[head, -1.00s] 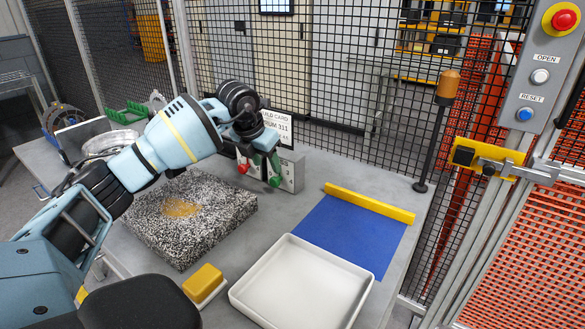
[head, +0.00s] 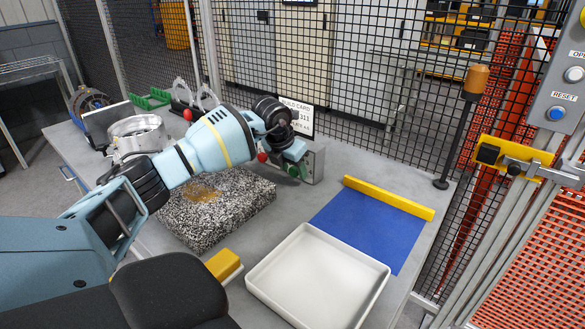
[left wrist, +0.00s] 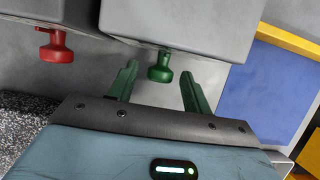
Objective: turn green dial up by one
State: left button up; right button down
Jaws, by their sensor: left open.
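The green dial (left wrist: 160,68) is a small knob on the face of a grey box (left wrist: 185,22). In the left wrist view it sits between the two green fingers of my left gripper (left wrist: 159,70), with a gap on each side. The left gripper is open. In the head view the left gripper (head: 292,168) is at the front of the grey box (head: 315,163), and my wrist hides part of the box. A red dial (left wrist: 56,48) is on a neighbouring grey box to the left; it also shows in the head view (head: 262,157). My right gripper is not in view.
A speckled block (head: 215,215) lies below my left arm. A white tray (head: 262,285), a blue mat (head: 370,225) with a yellow bar (head: 388,197), and a yellow block (head: 223,265) are on the table. A build card (head: 303,118) stands behind the boxes. Mesh fencing closes the back.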

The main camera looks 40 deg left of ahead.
pick_arm(q)
jog(key=c, duration=0.9)
jog(key=shift+c, duration=0.2)
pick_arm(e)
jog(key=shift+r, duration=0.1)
pick_arm(q)
jog(key=shift+d, duration=0.1)
